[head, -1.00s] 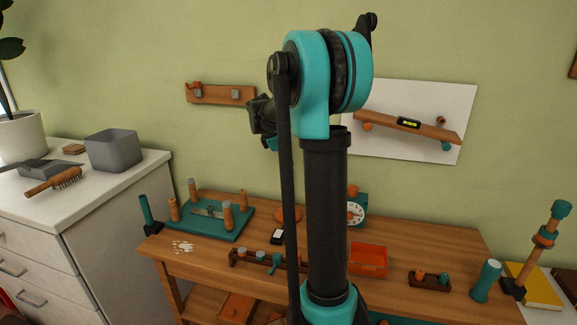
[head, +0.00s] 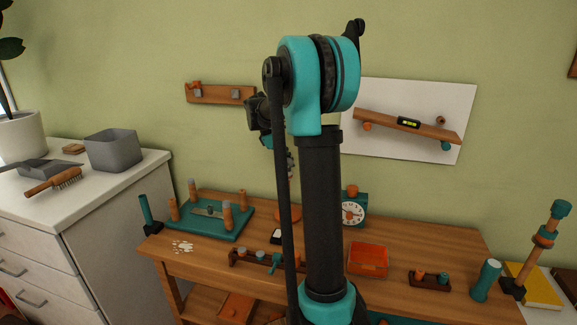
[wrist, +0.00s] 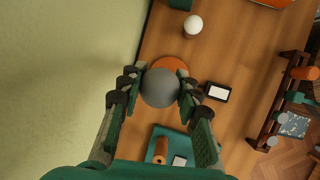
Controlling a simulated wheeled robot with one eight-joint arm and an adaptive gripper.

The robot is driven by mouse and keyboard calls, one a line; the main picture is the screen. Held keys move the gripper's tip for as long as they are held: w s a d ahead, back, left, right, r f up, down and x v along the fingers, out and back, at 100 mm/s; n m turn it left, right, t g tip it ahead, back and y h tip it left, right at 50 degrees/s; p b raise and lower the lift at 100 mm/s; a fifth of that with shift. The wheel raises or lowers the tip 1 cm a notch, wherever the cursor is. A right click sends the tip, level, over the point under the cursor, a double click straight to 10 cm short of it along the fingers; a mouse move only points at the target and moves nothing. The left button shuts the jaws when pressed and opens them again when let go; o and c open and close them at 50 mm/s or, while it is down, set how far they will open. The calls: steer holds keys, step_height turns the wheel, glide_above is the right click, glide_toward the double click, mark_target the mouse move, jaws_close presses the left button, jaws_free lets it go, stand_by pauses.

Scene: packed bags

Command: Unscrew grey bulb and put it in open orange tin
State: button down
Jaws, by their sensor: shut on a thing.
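My gripper (wrist: 160,88) is shut on the grey bulb (wrist: 160,87), a round matte grey ball between the two fingers in the wrist view. The bulb is held above the table, over an orange disc (wrist: 172,65) that it partly covers; I cannot tell how high. In the head view the gripper shows only as a dark bit (head: 290,165) beside my arm, and the bulb cannot be made out. The open orange tin (head: 368,259) stands on the table, to the right of my arm. An orange edge (wrist: 270,2) shows at the top of the wrist view.
A teal board with pegs (head: 210,218) lies on the left of the table. A wooden rack (head: 240,258) is near the front. A white ball (wrist: 193,25) shows in the wrist view.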

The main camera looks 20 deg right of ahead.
steer(key=n+t, duration=0.1)
steer(key=n, duration=0.2)
steer(key=shift+n+t, duration=0.3)
steer(key=n+t, duration=0.1)
steer(key=n, duration=0.2)
steer(key=shift+w+y, duration=0.1)
steer(key=shift+y, duration=0.2)
steer(key=shift+n, duration=0.4)
steer(key=shift+n+t, duration=0.4)
steer(key=shift+n, duration=0.1)
steer(key=shift+n+t+y, duration=0.3)
steer(key=shift+n+y, duration=0.2)
steer(key=shift+n, duration=0.5)
